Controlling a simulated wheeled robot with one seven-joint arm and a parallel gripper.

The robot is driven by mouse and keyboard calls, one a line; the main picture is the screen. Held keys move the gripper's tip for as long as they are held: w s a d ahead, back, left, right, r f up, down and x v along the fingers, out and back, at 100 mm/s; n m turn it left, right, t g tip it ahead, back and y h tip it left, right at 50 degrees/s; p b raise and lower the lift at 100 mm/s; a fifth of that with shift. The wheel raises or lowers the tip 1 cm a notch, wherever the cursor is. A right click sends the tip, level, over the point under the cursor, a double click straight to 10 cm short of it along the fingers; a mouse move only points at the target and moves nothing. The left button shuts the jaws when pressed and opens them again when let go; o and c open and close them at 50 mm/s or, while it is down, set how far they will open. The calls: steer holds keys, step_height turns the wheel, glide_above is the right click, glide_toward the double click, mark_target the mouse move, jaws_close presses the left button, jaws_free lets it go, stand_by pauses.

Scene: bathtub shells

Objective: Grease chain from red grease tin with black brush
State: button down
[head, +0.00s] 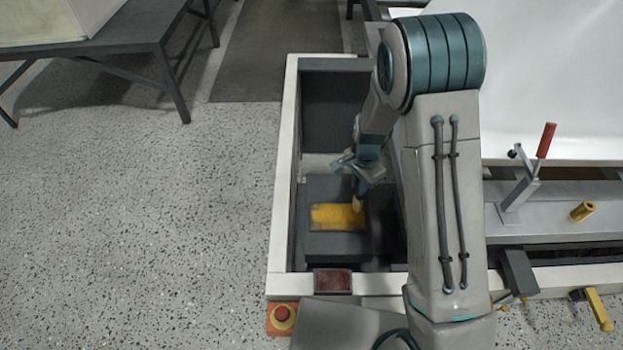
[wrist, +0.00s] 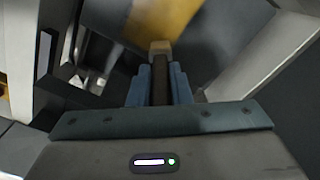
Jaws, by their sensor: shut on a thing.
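My gripper (head: 361,178) is inside the pit of the pale frame, pointing down. In the wrist view, its blue fingers (wrist: 158,82) are shut on the black brush (wrist: 160,72). The brush's pale bristle tip (wrist: 159,46) points away from my gripper, and it also shows in the head view (head: 357,205). The tip appears over or close beside the right end of a yellow plate (head: 335,215); I cannot tell whether they touch. A dark red box-like thing (head: 333,281), possibly the grease tin, sits on the frame's front edge. I cannot make out the chain.
The pale frame's wall (head: 282,190) surrounds the pit closely on the left. An orange box with a red button (head: 283,317) is at its front corner. A red-handled lever (head: 546,141) and a yellow knob (head: 583,211) stand at right. The speckled floor (head: 150,220) is clear.

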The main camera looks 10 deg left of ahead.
steer(key=d+r+p, duration=0.3)
steer(key=r+p, duration=0.2)
steer(key=r, duration=0.3)
steer(key=shift+w, duration=0.3)
steer(key=shift+d, duration=0.1)
stand_by(0.5)
